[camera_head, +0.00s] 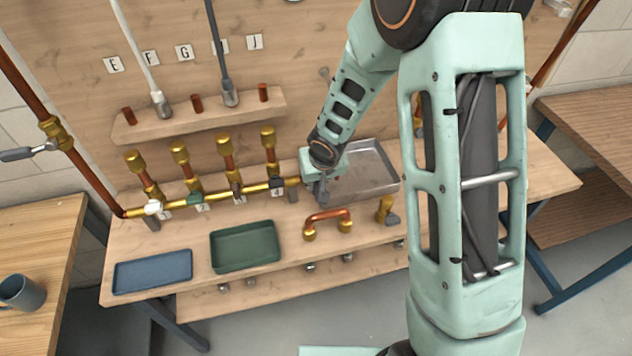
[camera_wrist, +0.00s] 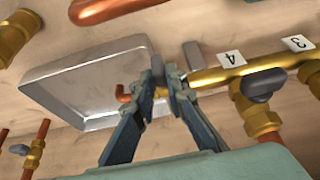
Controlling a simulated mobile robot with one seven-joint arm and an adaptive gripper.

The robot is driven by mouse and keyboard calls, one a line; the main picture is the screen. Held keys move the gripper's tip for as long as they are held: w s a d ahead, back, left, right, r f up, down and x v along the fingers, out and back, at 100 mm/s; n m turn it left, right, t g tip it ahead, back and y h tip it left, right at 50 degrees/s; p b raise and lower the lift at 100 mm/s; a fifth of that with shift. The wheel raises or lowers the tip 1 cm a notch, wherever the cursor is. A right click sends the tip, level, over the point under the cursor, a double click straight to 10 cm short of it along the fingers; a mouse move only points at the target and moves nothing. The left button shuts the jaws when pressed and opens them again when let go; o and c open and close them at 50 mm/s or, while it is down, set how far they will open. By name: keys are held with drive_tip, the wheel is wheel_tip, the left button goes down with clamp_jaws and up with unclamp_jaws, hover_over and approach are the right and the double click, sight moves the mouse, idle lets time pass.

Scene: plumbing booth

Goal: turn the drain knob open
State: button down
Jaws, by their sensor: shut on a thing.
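My gripper (camera_head: 322,192) is at the right end of the brass manifold pipe (camera_head: 223,196), beside the metal tray (camera_head: 372,170). In the wrist view, the fingertips of my gripper (camera_wrist: 160,80) are closed together around the end of the brass pipe (camera_wrist: 212,74), where a copper spout (camera_wrist: 124,93) comes out over the metal tray (camera_wrist: 60,80). The drain knob is hidden between the fingers, so I cannot see how it is turned.
A dark valve knob (camera_wrist: 264,85) sits on the pipe near label 4 (camera_wrist: 231,58). A green tray (camera_head: 245,247), a blue tray (camera_head: 152,271) and a copper U-shaped pipe (camera_head: 328,214) lie on the bench in front. A wooden rack (camera_head: 200,112) is behind.

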drive_tip(key=shift+a+f+b, duration=0.15)
drive_tip(key=shift+f+b, duration=0.1)
drive_tip(key=shift+b, duration=1)
drive_tip(key=shift+a+f+h+b, duration=0.1)
drive_tip(key=shift+h+b, duration=0.2)
drive_tip(key=shift+b, duration=0.45)
drive_tip(key=n+t+h+b, duration=0.1)
drive_tip(key=h+b, duration=0.2)
drive_tip(key=b, duration=0.4)
drive_tip(key=a+f+t+h+b, duration=0.1)
drive_tip(key=h+b, duration=0.2)
drive_tip(key=b, duration=0.5)
drive_tip(key=a+n+t+h+b, duration=0.1)
drive_tip(key=h+b, duration=0.2)
drive_tip(key=b, duration=0.5)
drive_tip(key=shift+s+a+f+n+t+h, duration=0.25)
drive_tip(key=shift+s+f+n+t+h, duration=0.05)
drive_tip(key=shift+s+t, duration=0.1)
drive_tip(key=h+b, duration=0.1)
drive_tip(key=t+h+b, duration=0.1)
drive_tip(key=shift+a+f+n+t+b, duration=0.1)
drive_tip(key=shift+f+n+t+b, duration=0.2)
drive_tip(key=shift+n+b, duration=0.1)
drive_tip(key=shift+n+t+h+b, duration=0.35)
drive_tip(key=shift+h+b, duration=0.25)
drive_tip(key=shift+h, duration=0.4)
